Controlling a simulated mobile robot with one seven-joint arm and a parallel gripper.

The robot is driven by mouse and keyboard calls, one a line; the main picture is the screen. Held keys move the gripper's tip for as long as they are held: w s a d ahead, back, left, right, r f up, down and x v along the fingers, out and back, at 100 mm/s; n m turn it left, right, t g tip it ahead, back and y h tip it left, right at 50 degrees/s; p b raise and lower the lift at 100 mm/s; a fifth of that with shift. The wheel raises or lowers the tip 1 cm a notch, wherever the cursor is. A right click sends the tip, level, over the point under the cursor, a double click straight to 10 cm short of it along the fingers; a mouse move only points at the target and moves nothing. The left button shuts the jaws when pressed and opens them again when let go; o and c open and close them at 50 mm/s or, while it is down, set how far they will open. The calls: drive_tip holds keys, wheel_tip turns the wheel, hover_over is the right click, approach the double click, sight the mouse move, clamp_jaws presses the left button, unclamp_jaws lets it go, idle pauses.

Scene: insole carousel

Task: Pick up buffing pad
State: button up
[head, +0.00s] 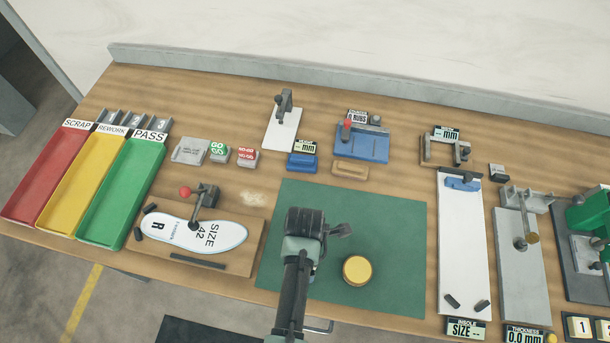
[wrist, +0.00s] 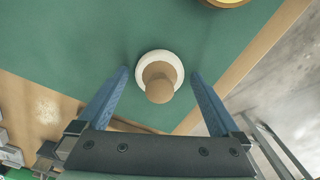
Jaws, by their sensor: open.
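The buffing pad (wrist: 143,60) shows in the wrist view as a round white disc with a tan knob (wrist: 159,82) standing up from it. It rests on the green mat (wrist: 65,45). My gripper (wrist: 160,73) is open above it, with one blue finger on each side of the knob and visible gaps on both sides. The fingers do not appear to touch it. In the head view my arm and wrist (head: 305,222) cover the spot and hide the pad; the mat (head: 395,220) shows around them.
A round yellow-topped tin (head: 357,270) sits on the mat to the right of my arm. An insole fixture (head: 165,255) stands to the left. Blue blocks (head: 301,162) and a tan bar (head: 350,170) lie behind the mat. The mat's right part is clear.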

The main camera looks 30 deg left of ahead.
drive_tip(key=c, duration=1.3)
wheel_tip(320, 180, up, 10)
drive_tip(key=shift+r+b, duration=0.1)
drive_tip(key=shift+b, duration=0.25)
drive_tip(key=o, duration=0.8)
drive_tip(key=c, duration=0.6)
